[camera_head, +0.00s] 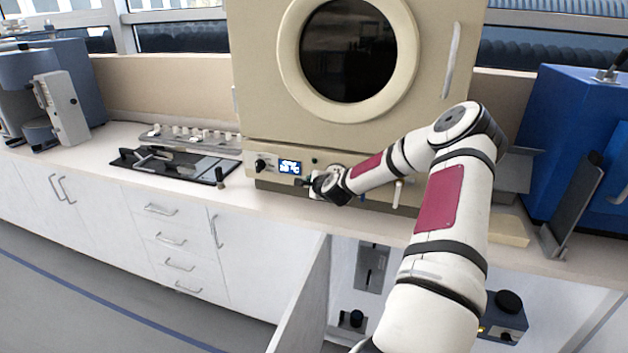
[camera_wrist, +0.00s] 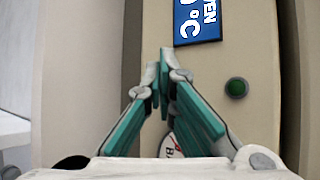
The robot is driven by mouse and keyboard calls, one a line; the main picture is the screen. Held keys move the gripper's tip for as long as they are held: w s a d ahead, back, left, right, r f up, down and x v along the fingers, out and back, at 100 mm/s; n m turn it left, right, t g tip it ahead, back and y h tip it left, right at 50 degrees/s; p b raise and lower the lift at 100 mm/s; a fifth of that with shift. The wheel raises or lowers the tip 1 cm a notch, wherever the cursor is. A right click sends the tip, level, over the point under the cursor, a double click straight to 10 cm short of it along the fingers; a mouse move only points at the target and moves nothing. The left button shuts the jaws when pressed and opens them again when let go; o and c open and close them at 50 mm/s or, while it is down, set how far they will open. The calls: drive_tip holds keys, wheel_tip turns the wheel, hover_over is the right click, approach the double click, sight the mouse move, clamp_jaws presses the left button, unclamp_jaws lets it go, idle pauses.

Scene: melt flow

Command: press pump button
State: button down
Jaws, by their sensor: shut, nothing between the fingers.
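A cream oven-like cabinet (camera_head: 262,80) with a round dark window stands on the counter. Its lower panel holds a blue display (camera_head: 290,166), a black knob (camera_head: 262,165) and a small green button (camera_head: 314,161). In the wrist view, the green button (camera_wrist: 236,87) lies right of my gripper (camera_wrist: 160,68), apart from the fingertips. The display (camera_wrist: 196,20) is above the tips. My gripper (camera_head: 306,183) is shut and empty, close to the panel just below the display. No button is readably labelled as the pump's. Contact with the panel cannot be told.
A round printed dial (camera_wrist: 172,146) is mostly hidden behind my fingers. A blue device (camera_head: 500,318) with a black top sits in the open cupboard below. A large blue machine (camera_head: 570,130) stands right.

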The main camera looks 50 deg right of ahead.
drive_tip(key=s+a+p, duration=0.2)
drive_tip(key=a+p, duration=0.1)
drive_tip(key=a, duration=0.2)
drive_tip(key=shift+s+a, duration=0.15)
drive_tip(key=shift+a, duration=0.2)
idle(0.3)
idle(0.4)
